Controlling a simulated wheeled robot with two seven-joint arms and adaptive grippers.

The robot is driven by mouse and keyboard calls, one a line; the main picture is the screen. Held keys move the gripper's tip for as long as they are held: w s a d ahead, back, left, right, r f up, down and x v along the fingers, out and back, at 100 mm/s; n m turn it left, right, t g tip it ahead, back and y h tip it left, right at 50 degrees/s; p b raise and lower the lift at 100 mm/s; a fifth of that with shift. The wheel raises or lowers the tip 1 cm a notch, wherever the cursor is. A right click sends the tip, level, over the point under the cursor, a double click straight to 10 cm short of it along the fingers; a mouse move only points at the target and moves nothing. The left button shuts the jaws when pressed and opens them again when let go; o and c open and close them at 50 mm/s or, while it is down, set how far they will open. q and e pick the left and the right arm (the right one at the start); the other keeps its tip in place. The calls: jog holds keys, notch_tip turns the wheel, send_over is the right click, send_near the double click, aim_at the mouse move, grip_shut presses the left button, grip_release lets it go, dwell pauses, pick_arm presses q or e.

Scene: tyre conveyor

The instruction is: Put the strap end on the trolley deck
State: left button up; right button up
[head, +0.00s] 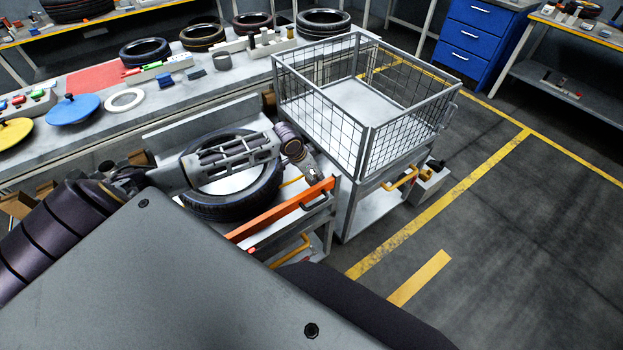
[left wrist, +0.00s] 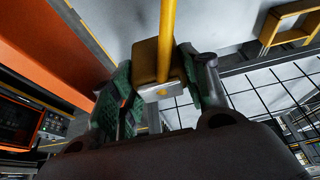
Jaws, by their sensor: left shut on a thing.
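My left arm reaches across the tyre (head: 205,208) in the head view, and my left gripper (head: 318,178) points down beside the orange bar. In the left wrist view, my left gripper (left wrist: 158,82) has its green-padded fingers on both sides of the strap end (left wrist: 160,91), a brownish block with a pale plate. A yellow strap (left wrist: 167,30) runs up from it. The strap end is too small to make out in the head view. The trolley deck (head: 228,183) shows pale through the tyre's hole; my arm hides part of it. My right gripper is not in view.
The orange bar (head: 280,215) crosses the trolley's near side; it also shows in the left wrist view (left wrist: 40,65). A wire cage (head: 365,110) stands close on the right. A workbench (head: 190,85) with tyres lies behind. The floor at right is clear.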

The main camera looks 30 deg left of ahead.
pick_arm(q)
jog(key=shift+f, duration=1.65)
jog(key=o, duration=0.9)
jog(key=shift+f, duration=0.1)
jog(key=shift+v, duration=6.1)
jog(key=shift+d, duration=0.1)
